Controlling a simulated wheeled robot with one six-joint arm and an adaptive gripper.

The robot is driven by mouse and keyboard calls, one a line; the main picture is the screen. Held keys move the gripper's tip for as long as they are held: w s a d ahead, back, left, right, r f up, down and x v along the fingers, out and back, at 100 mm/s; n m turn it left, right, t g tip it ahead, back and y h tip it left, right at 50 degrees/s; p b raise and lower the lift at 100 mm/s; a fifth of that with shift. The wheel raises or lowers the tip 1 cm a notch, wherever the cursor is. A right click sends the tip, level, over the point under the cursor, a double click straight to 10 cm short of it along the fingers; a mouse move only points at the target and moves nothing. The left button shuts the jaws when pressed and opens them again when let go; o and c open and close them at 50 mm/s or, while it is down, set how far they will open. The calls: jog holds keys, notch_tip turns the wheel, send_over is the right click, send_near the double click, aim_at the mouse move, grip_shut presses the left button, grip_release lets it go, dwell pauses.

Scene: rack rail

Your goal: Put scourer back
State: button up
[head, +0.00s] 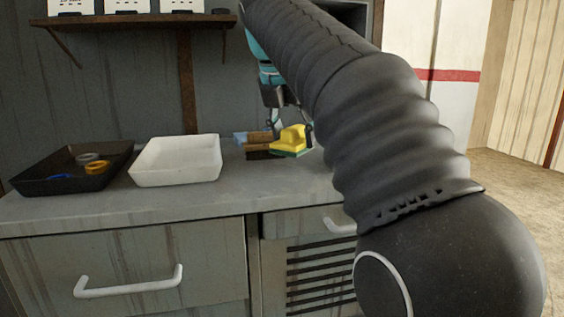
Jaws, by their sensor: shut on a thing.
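The scourer (290,138), yellow with a green underside, is at the back right of the grey counter. My gripper (291,127) is shut on it from above, with a dark fingertip showing at its right side. The scourer is right beside a small brown holder (259,141), which has a blue thing (240,137) at its left. I cannot tell whether the scourer touches the holder or the counter. My arm hides the counter to the right and much of my gripper.
A white tray (178,178) stands left of the holder, empty as far as I see. A black tray (40,185) with several coloured rings stands further left. A shelf (140,20) with white boxes hangs above. The counter's front strip (200,205) is clear.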

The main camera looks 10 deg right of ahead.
aim_at(285, 173)
jog(key=w, duration=0.1)
jog(key=w+a+f, duration=0.1)
jog(key=w+f, duration=0.1)
jog(key=shift+w+a+f, duration=0.25)
jog(key=shift+f+b, duration=0.9)
jog(key=shift+f, duration=1.05)
jog(key=shift+f, duration=0.15)
jog(key=o, duration=1)
